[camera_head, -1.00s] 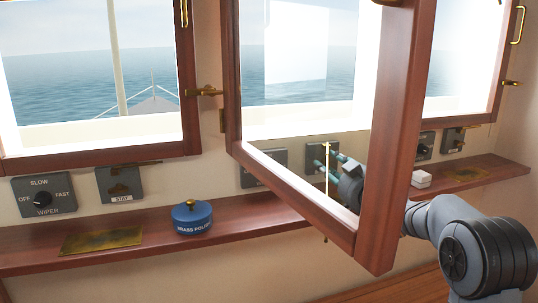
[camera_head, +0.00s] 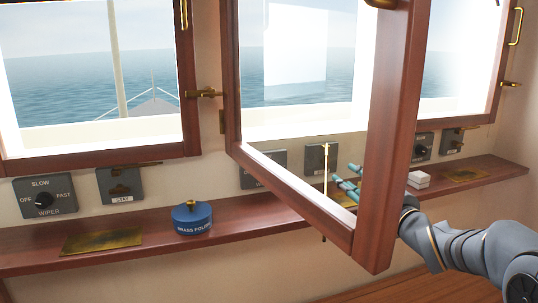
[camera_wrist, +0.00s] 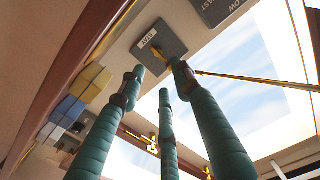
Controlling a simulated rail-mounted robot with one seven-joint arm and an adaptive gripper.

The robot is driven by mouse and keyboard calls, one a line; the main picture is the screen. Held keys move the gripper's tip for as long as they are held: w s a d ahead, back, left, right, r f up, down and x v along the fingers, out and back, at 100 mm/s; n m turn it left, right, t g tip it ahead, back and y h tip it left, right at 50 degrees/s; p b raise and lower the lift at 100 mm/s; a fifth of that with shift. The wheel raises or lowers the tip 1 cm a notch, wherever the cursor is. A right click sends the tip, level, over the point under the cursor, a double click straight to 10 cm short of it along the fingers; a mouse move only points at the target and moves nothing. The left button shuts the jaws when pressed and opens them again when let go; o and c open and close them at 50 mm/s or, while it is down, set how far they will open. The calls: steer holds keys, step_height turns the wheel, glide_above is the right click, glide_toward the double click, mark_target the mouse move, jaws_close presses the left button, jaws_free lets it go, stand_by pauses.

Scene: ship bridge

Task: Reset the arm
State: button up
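My gripper (camera_head: 347,184) shows in the camera_head view, seen partly through the open wooden window frame (camera_head: 375,150), above the wooden ledge. Its three teal fingers also fill the wrist view (camera_wrist: 160,80); they stand apart, with nothing between them that I can make out. A thin brass rod (camera_head: 326,190) hangs upright just left of the fingertips. In the wrist view a brass rod (camera_wrist: 250,80) runs to the right from near the right finger. A grey plate marked STAY (camera_wrist: 158,45) with a brass piece lies beyond the fingertips. The window sash hides part of my arm.
The ledge (camera_head: 255,213) carries a blue brass polish tin (camera_head: 192,217), a brass plate (camera_head: 102,241) and a white box (camera_head: 419,180). A wiper switch (camera_head: 44,198) and another stay plate (camera_head: 121,185) are on the wall. The open sash juts toward me.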

steer(key=shift+n, duration=0.3)
steer(key=x, duration=1.1)
steer(key=shift+w+d+f, duration=0.1)
steer(key=shift+f, duration=0.15)
steer(key=n, duration=0.2)
steer(key=shift+s+d+r+n, duration=0.1)
steer(key=shift+s+r+n, duration=0.1)
steer(key=shift+n, duration=0.1)
steer(key=n+p, duration=0.1)
steer(key=n, duration=0.4)
steer(key=n+p, duration=0.2)
steer(key=n, duration=0.1)
steer(key=shift+n, duration=0.4)
steer(key=n+p, duration=0.2)
steer(key=n, duration=0.1)
steer(key=shift+p, duration=0.4)
steer(key=s, duration=0.1)
steer(key=s+d+b, duration=0.1)
steer(key=s, duration=0.1)
steer(key=shift+s+f+n, duration=0.15)
steer(key=shift+f+n, duration=0.05)
steer(key=shift+n, duration=0.1)
steer(key=shift+s+d, duration=0.25)
steer(key=shift+s, duration=0.35)
steer(key=shift+a, duration=0.15)
